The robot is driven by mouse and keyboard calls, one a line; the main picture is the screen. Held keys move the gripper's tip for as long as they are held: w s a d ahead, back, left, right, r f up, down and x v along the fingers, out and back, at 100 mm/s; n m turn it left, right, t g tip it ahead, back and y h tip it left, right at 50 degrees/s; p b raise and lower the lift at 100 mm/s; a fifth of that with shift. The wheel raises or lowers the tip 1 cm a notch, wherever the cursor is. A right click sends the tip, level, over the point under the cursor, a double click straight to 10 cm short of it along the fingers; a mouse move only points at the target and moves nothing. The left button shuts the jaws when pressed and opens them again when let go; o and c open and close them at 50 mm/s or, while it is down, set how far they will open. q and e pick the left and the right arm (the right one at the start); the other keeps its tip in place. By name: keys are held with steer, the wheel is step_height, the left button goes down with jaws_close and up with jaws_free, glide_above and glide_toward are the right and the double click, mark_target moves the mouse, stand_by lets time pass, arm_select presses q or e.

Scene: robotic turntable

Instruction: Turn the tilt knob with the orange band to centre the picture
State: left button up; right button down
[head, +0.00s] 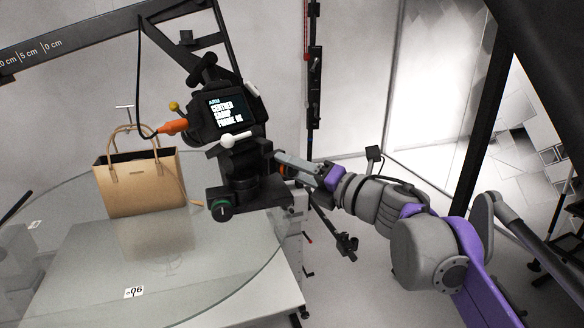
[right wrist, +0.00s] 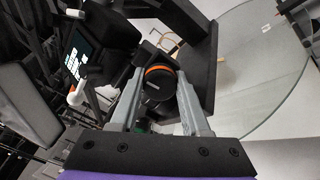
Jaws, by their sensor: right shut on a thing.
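The black tilt knob with the orange band (right wrist: 158,84) sits between the two grey fingers of my right gripper (right wrist: 160,78) in the right wrist view. The fingers are shut on it, one on each side. In the head view my right gripper (head: 288,161) reaches the camera head (head: 247,150) from the right; the knob is mostly hidden there. My left gripper is not in view.
A tan handbag (head: 140,183) stands on the round glass turntable (head: 70,235) left of the camera. A white-tipped lever (head: 236,138) and a green-ringed knob (head: 223,210) are close to my gripper. A black beam (head: 75,43) crosses overhead.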

steer(key=shift+c, duration=1.9)
jaws_free()
steer(key=b+v, duration=0.1)
steer(key=v, duration=1)
steer(key=shift+w, duration=0.1)
